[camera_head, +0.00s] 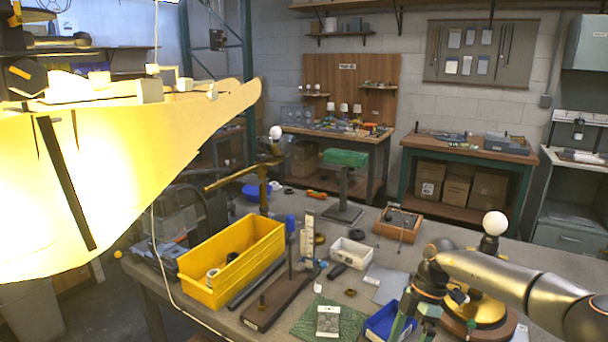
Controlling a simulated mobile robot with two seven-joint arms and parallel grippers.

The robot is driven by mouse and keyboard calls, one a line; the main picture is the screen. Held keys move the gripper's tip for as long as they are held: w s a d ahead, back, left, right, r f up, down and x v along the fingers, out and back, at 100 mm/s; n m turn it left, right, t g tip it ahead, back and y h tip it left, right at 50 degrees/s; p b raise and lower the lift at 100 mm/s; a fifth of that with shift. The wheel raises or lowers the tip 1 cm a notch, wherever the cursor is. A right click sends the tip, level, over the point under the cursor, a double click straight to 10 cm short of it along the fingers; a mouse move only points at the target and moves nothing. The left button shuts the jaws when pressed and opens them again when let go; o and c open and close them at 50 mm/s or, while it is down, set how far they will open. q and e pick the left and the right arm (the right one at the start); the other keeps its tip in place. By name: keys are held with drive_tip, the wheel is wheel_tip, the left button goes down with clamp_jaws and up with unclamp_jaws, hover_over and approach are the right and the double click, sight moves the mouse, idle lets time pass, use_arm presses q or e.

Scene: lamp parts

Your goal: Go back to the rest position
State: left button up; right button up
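My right arm comes in from the right, and its gripper (412,318) points down at the front edge, beside a blue tray (385,322). Its fingertips are partly cut off, so I cannot tell whether it is open or shut. A lamp part with a white bulb (495,223) stands behind my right arm, above a round brass and wood base (480,311) that the arm partly hides. Another white bulb (275,132) tops a brass stand (263,172) at the back left of the table.
A yellow bin (232,262) holds small parts. A dark wooden block with rods (280,298), a white tray (351,253), a wooden tray (398,224) and a green-topped stand (345,180) crowd the table. A large glowing yellow shape (110,160) fills the upper left.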

drive_tip(key=s+a+f+y, duration=0.1)
drive_tip(key=a, duration=0.3)
drive_tip(key=s+a+f+n+y, duration=0.1)
drive_tip(key=a+f, duration=0.1)
drive_tip(key=a, duration=0.2)
drive_tip(key=s+a+f+n+y, duration=0.1)
drive_tip(key=s+a+f, duration=0.1)
drive_tip(key=a, duration=0.2)
drive_tip(key=shift+a+f+g+y, duration=0.25)
drive_tip(key=shift+g+y, duration=0.05)
drive_tip(key=shift+y, duration=0.1)
drive_tip(key=s+a+r+m+t+y, duration=0.1)
drive_tip(key=s+a+m+t+y, duration=0.25)
drive_tip(key=a, duration=0.65)
drive_tip(key=s+a+r+t+y, duration=0.2)
drive_tip(key=s+a+t+y, duration=0.15)
drive_tip(key=a+y, duration=0.5)
drive_tip(key=s+d+f+m+t+h, duration=0.2)
drive_tip(key=d+f+m+t+h, duration=0.75)
drive_tip(key=d+m+h, duration=0.25)
drive_tip(key=s+d+f+m+g+h, duration=0.1)
drive_tip(key=s+d+f+g+h, duration=0.1)
drive_tip(key=s+d, duration=0.3)
drive_tip(key=s+d+f+m+g+h, duration=0.1)
drive_tip(key=s+d+f+h, duration=0.2)
drive_tip(key=s+d+f, duration=0.2)
drive_tip(key=shift+s+d+f+m+g, duration=0.35)
drive_tip(key=shift+s+d, duration=0.35)
drive_tip(key=shift+d, duration=0.15)
